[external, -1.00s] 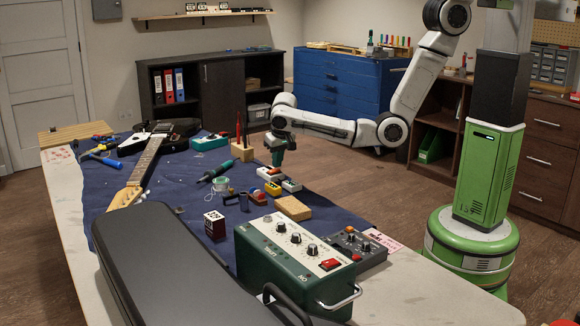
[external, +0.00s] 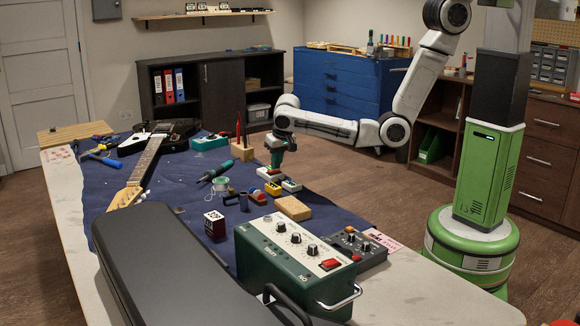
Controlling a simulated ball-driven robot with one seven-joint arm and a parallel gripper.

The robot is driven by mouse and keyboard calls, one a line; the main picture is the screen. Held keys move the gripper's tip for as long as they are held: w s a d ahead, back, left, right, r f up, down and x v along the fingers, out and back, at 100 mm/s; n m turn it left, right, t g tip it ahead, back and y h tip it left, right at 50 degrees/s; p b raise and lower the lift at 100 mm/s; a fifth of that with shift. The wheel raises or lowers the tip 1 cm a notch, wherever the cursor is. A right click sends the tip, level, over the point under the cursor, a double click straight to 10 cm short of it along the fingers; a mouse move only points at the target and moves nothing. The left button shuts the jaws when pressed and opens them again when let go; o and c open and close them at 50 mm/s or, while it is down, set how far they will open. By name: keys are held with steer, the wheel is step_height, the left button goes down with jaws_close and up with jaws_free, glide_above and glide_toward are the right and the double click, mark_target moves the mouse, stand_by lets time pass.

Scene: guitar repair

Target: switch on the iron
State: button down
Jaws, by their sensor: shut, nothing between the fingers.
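A pen-shaped tool with a green and dark handle (external: 217,171), which looks like the soldering iron, lies on the blue mat (external: 130,178). Its switch is too small to make out. A small teal box with a pale front (external: 209,143) stands behind it; I cannot tell whether it belongs to the iron. My gripper (external: 275,165) points down, shut and empty, to the right of the iron. It is just above or at a small white box with red on top (external: 269,173); I cannot tell if it touches.
A yellow box (external: 273,188) and a white-green box (external: 292,186) stand close in front of my gripper. A wooden block with upright tools (external: 242,151) is just left.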

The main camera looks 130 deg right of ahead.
steer(key=shift+w+r, duration=0.1)
steer(key=shift+w, duration=0.25)
steer(key=r+p, duration=0.2)
steer(key=p, duration=0.1)
steer(key=r+p, duration=0.1)
steer(key=r, duration=0.1)
steer(key=shift+s, duration=0.25)
steer(key=s+v, duration=0.2)
steer(key=v, duration=0.7)
steer(key=shift+r, duration=0.35)
steer(key=shift+a, duration=0.1)
steer(key=s+a+f+n+y, duration=0.1)
steer(key=s+a+f+n, duration=0.1)
steer(key=a+n, duration=0.4)
steer(key=s+a+f+n+y, duration=0.1)
steer(key=s+a+f+n, duration=0.2)
steer(key=a, duration=1)
steer(key=s+a+f+n+y, duration=0.1)
steer(key=s+a+f+n, duration=0.2)
steer(key=s+a+n, duration=0.3)
steer(key=a+n, duration=0.2)
steer(key=a, duration=0.1)
steer(key=shift+a+f+n+t, duration=0.25)
steer(key=shift+a+n+t, duration=0.05)
